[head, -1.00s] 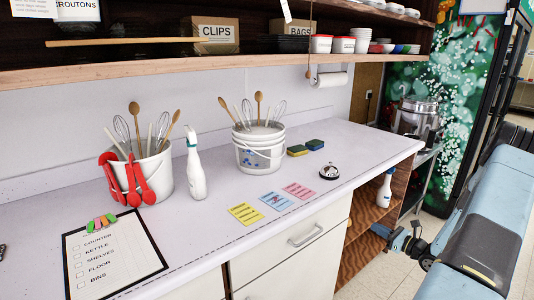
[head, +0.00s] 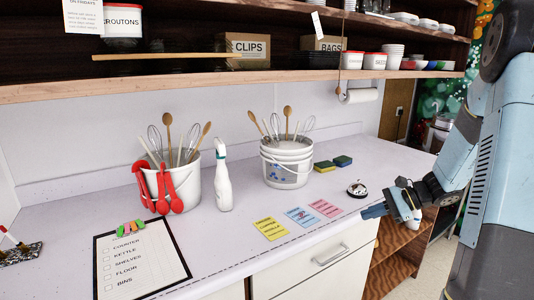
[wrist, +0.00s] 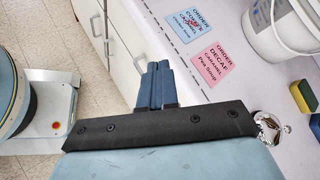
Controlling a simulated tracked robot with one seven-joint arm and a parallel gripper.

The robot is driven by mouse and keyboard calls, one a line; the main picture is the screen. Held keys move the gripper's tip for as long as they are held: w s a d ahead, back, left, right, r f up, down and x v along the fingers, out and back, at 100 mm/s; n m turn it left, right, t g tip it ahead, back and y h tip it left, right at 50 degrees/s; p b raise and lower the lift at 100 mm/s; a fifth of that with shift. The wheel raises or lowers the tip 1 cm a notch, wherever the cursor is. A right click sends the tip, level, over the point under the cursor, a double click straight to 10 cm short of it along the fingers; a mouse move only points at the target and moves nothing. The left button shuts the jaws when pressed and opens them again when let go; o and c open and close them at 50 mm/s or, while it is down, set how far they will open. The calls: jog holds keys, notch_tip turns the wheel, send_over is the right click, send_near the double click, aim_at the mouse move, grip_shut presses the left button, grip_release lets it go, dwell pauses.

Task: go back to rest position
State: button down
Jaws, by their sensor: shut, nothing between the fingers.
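My gripper (head: 375,212) is at the right in the head view, at the counter's front edge, close to the pink card (head: 325,208) and the service bell (head: 357,189). In the wrist view its blue fingers (wrist: 157,82) are together with nothing between them, over the counter edge and cabinet front. My arm reaches down to it from the upper right of the head view.
The white counter (head: 240,240) holds a utensil bucket (head: 185,185), a spray bottle (head: 223,175), stacked buckets (head: 285,170), sponges (head: 334,164), yellow and blue cards and a checklist (head: 140,262). A wooden shelf (head: 230,85) runs above.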

jog(key=s+a+r+n+t+h, duration=0.1)
jog(key=s+a+r+n+h, duration=0.2)
jog(key=s, duration=0.9)
jog(key=s+a+r+n+t+h, duration=0.1)
jog(key=s+a+r+n+h, duration=0.3)
jog(key=s+r+n+h, duration=0.4)
jog(key=s+r+n, duration=0.3)
jog(key=s+r, duration=0.1)
jog(key=r, duration=0.3)
jog(key=shift+s+a+r+t, duration=0.15)
jog(key=shift+s+r+t, duration=0.05)
jog(key=shift+s+t, duration=0.1)
jog(key=shift+s+a, duration=0.1)
